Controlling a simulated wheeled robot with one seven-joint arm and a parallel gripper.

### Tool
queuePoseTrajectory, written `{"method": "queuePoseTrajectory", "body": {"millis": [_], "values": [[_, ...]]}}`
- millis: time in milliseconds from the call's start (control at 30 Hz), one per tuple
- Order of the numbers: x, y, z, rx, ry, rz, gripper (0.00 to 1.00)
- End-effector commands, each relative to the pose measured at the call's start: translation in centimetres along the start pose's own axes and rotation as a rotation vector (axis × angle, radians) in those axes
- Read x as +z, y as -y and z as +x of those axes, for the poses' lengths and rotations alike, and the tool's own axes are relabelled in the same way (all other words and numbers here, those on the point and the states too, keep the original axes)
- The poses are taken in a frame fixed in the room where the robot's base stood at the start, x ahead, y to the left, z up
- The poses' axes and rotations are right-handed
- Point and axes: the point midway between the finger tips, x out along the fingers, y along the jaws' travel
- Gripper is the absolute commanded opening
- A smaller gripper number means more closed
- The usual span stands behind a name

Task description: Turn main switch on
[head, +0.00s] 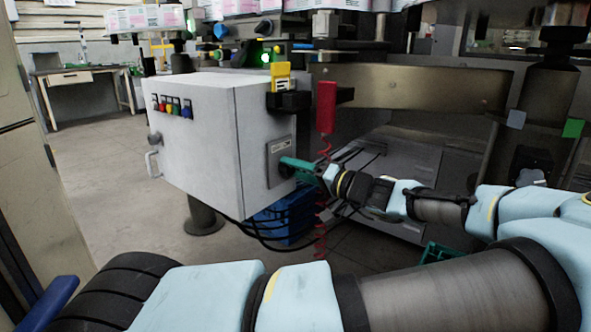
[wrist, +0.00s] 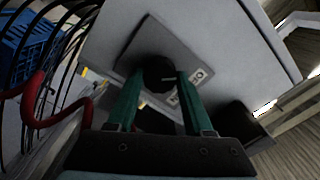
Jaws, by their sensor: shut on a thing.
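The plate (head: 280,150) is on the right side of the white control cabinet (head: 205,130) in the head view. My gripper (head: 286,162) reaches the plate from the right and hides the knob there. In the wrist view, my gripper's two green fingers (wrist: 160,82) are shut on the knob, one on each side. A short light mark shows on the knob. I cannot tell which position it marks.
Colored buttons (head: 172,106) are on the cabinet front. A red box (head: 326,106) with a coiled cord hangs right of the cabinet. Black cables and a blue crate (head: 284,220) are below. Dark machine framework stands behind. Open floor lies to the left.

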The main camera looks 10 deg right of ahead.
Motion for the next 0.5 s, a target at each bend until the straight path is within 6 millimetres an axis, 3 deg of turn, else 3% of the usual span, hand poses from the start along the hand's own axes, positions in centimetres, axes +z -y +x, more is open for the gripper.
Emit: {"method": "queuePoseTrajectory", "body": {"millis": [67,300,500], "values": [[-0.01,-0.01,-0.01,0.0,0.0,0.0,0.29],[-0.01,-0.01,-0.02,0.0,0.0,0.0,0.02],[-0.05,0.03,-0.03,0.0,0.0,0.005,0.0]]}}
